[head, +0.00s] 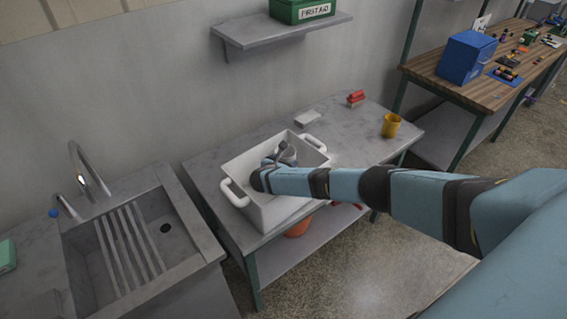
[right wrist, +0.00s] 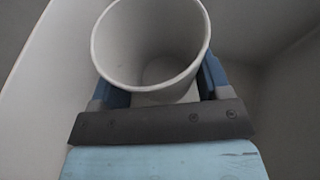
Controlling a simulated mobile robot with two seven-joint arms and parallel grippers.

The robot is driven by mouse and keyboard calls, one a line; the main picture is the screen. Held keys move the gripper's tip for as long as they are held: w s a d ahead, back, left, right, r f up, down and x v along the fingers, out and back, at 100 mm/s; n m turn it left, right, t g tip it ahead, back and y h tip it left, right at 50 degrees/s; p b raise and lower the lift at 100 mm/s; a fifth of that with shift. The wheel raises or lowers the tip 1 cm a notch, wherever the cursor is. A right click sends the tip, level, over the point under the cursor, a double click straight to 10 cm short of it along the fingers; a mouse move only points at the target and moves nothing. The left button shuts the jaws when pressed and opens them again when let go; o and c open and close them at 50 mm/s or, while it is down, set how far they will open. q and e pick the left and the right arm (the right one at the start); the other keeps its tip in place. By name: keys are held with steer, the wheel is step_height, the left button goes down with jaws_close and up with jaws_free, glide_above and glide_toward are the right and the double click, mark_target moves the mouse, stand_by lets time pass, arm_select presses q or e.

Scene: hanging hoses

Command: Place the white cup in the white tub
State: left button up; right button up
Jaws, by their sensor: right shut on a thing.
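The white tub (head: 270,214) stands on the grey table, its handles at the left and the upper right. My right arm reaches in from the right over the tub's near rim. My right gripper (head: 281,157) is inside the tub's opening, shut on the white cup (head: 290,156). In the right wrist view the cup (right wrist: 150,45) sits between the two blue fingers, mouth toward the camera, with pale tub walls around it. Whether the cup's base touches the tub floor I cannot tell. My left gripper is not in view.
A yellow cup (head: 391,126), a red block (head: 356,98) and a flat white item (head: 308,119) sit on the table (head: 350,140) beyond the tub. A sink (head: 150,230) is at the left. A wall shelf (head: 285,30) holds a green first-aid box (head: 301,10).

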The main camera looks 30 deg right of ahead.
steer(key=o, duration=1)
steer(key=shift+r, duration=0.25)
steer(key=shift+r+p, duration=0.5)
steer(key=shift+p, duration=0.15)
steer(key=b+v, duration=0.1)
steer(key=v, duration=1.1)
steer(key=shift+f, duration=0.15)
